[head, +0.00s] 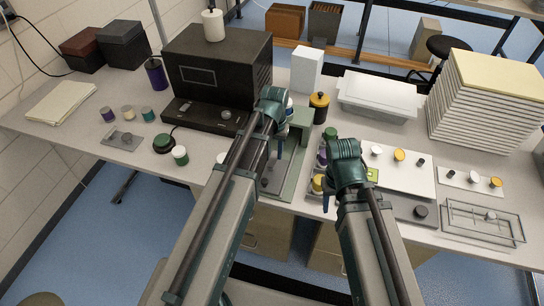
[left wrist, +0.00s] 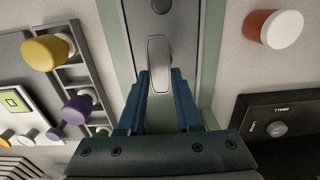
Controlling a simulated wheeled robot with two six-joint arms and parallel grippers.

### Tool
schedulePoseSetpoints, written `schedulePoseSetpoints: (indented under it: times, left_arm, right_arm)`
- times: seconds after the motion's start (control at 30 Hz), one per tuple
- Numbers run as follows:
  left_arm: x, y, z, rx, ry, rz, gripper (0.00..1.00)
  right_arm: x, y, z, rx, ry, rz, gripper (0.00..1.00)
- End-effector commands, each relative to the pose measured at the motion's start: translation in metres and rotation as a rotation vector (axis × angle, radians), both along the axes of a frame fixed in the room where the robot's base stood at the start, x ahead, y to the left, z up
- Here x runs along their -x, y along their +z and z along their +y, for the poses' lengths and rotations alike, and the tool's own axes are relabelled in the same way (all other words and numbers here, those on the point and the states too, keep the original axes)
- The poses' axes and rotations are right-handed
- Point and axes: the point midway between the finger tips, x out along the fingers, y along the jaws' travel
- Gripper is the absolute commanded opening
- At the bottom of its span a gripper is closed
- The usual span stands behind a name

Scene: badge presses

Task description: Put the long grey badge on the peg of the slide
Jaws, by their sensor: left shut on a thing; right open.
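My left gripper (head: 281,148) is over the grey slide (head: 280,176) of the green press (head: 302,126) in the head view. In the left wrist view its blue fingers (left wrist: 160,108) are shut on the long grey badge (left wrist: 159,62), which stretches forward along the slide (left wrist: 182,45). A dark round knob, perhaps the peg (left wrist: 161,6), shows on the slide beyond the badge. The badge's far end is apart from it in the picture; its height above the slide cannot be told. My right gripper (head: 326,200) is open, low by the rack of coloured-top items.
A rack (left wrist: 72,75) with yellow- and purple-topped items stands left of the slide in the left wrist view. An orange-and-white jar (left wrist: 274,29) and a black control box (left wrist: 285,118) are on the right. A white board (head: 395,178) with small pieces lies right of my right gripper.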

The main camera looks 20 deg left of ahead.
Motion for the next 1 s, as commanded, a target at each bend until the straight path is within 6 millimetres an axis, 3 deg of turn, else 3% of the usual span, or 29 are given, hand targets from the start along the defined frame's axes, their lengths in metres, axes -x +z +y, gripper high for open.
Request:
schedulePoseSetpoints:
  times: [0.13,0.37,0.8,0.83,1.0]
  left_arm:
    - [-0.009,-0.005,0.011,0.0,0.003,0.0,0.0]
    - [-0.007,-0.037,0.009,0.0,0.001,0.0,0.0]
    - [-0.007,-0.041,0.009,0.0,0.001,0.0,0.0]
    - [-0.007,-0.04,0.009,0.0,0.001,0.0,0.35]
    - [-0.007,-0.039,0.009,0.0,0.001,0.0,0.63]
  right_arm:
    - [0.0,-0.005,0.0,0.0,0.0,0.0,0.5]
    - [0.0,-0.037,0.0,0.0,0.0,0.0,0.5]
    - [0.0,-0.041,0.0,0.0,0.0,0.0,0.5]
    - [0.0,-0.04,0.0,0.0,0.0,0.0,0.5]
    - [0.0,-0.039,0.0,0.0,0.0,0.0,0.5]
